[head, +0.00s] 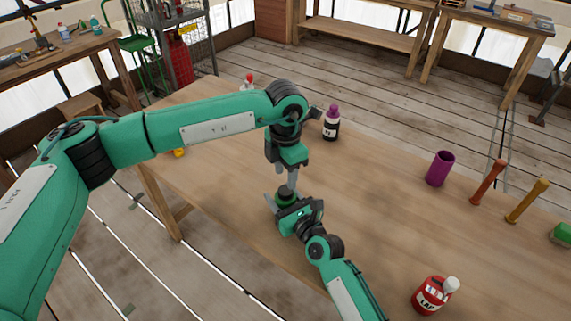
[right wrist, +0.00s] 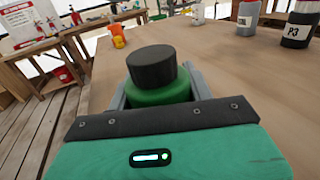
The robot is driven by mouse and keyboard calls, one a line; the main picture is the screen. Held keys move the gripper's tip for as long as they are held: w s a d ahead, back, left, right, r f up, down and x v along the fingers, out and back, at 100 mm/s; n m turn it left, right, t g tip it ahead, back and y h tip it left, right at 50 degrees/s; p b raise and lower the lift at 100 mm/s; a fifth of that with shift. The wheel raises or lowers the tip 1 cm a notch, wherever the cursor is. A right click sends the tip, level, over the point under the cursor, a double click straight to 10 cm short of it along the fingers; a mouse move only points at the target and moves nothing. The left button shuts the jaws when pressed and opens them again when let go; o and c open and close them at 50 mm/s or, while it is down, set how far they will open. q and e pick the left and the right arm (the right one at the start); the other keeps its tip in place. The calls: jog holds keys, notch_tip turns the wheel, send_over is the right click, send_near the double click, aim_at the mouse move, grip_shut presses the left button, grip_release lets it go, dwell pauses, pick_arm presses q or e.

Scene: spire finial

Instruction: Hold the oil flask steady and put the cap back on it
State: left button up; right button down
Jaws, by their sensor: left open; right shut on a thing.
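The green oil flask (head: 285,200) stands upright near the table's front edge. It also shows in the right wrist view (right wrist: 160,96). My right gripper (head: 283,203) is shut on the flask, one finger on each side. The black cap (right wrist: 151,68) is on top of the flask, looking about level; I cannot tell whether it is screwed down. The cap also shows in the head view (head: 285,189), small and dark. My left gripper (head: 285,175) points down with open fingers just above the cap, apparently empty. It does not show in the right wrist view.
A purple-capped bottle (head: 331,126) stands behind the grippers. To the right are a purple cup (head: 440,169), a red tool (head: 487,183) and a yellow one (head: 526,202). A red bottle (head: 432,295) stands near the front right. The table between them is clear.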

aim_at(285, 190)
pick_arm(q)
jog(key=shift+f, duration=2.8)
jog(key=shift+c, duration=0.2)
jog(key=c, duration=0.7)
jog(key=shift+c, duration=0.2)
jog(key=o, duration=1.1)
jog(key=shift+o, duration=0.2)
jog(key=shift+r, duration=0.1)
notch_tip(285, 190, up, 12)
